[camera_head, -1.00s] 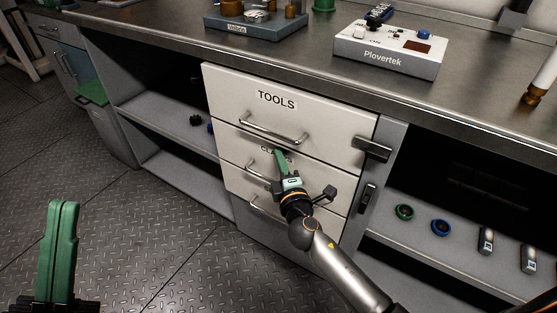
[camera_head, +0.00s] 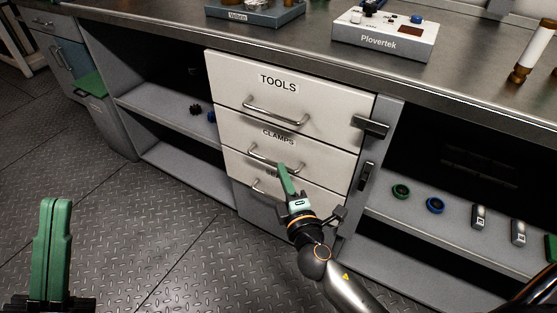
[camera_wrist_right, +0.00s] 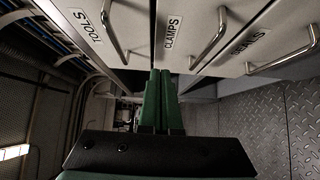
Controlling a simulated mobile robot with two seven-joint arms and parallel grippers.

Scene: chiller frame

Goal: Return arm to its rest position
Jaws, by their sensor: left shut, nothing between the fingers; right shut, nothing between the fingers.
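My right gripper (camera_head: 284,178) has green fingers and is in front of the drawer stack, over the lower part of the CLAMPS drawer (camera_head: 240,140) in the head view. Its fingers are shut with nothing between them. In the right wrist view the shut fingers (camera_wrist_right: 161,75) point toward the drawer fronts, and no handle lies between them. My left gripper (camera_head: 53,205) stands upright at the lower left of the head view, shut and empty, over the floor. The right forearm runs off the bottom edge.
The TOOLS drawer (camera_head: 330,110) is above, with a metal handle (camera_head: 275,112). A black latch (camera_head: 370,127) sticks out at its right. A Plovertek box (camera_head: 385,38) stands on the counter. The floor (camera_head: 170,220) at left is clear.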

